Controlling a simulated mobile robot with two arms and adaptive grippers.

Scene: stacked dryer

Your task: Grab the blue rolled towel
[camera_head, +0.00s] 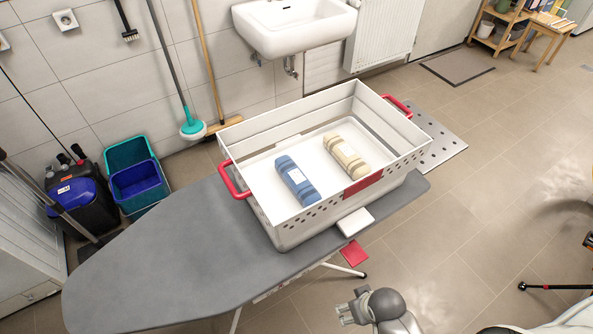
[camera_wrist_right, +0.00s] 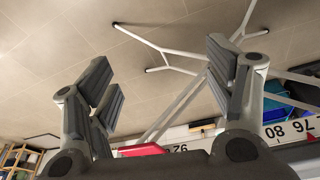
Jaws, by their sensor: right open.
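The blue rolled towel (camera_head: 297,180) lies in the left part of a white basket (camera_head: 262,205) with red handles. A cream rolled towel (camera_head: 346,156) lies to its right in the same basket. The basket stands on a grey ironing board (camera_head: 160,265). My right gripper (camera_head: 347,309) is low at the bottom of the head view, in front of the board and well apart from the towel. In the right wrist view its fingers (camera_wrist_right: 165,92) are wide apart with nothing between them. My left gripper is not in view.
A white sink (camera_head: 293,30) hangs on the wall behind the basket. Teal and blue buckets (camera_head: 137,180) and a black-blue vacuum (camera_head: 78,195) stand at the left. The board's left part is bare. Tiled floor at the right is mostly open.

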